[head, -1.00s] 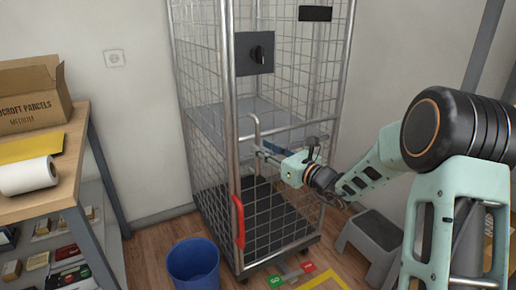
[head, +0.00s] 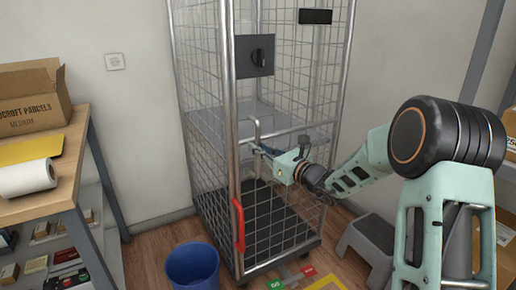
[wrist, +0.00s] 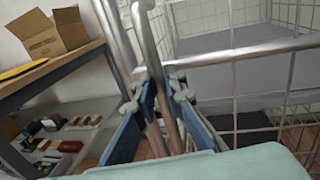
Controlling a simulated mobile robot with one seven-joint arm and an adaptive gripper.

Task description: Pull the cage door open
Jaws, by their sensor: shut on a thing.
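The wire-mesh cage door (head: 283,205) is the front lower panel of the tall metal roll cage. It looks closed or nearly so; I cannot tell if there is a small gap. A grey upright handle bar (head: 257,128) stands at its left side, and also shows in the wrist view (wrist: 147,42). My gripper (head: 260,150) is shut on this handle, reaching it from the right. In the wrist view its blue fingers (wrist: 155,98) stand on both sides of the bar. The fingers hide part of the handle.
A red lever (head: 239,222) sits low on the cage's left post. A blue bin (head: 193,264) stands close to the front left corner. A grey step stool (head: 368,243) is at the right. A wooden shelf table (head: 50,205) stands at the left.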

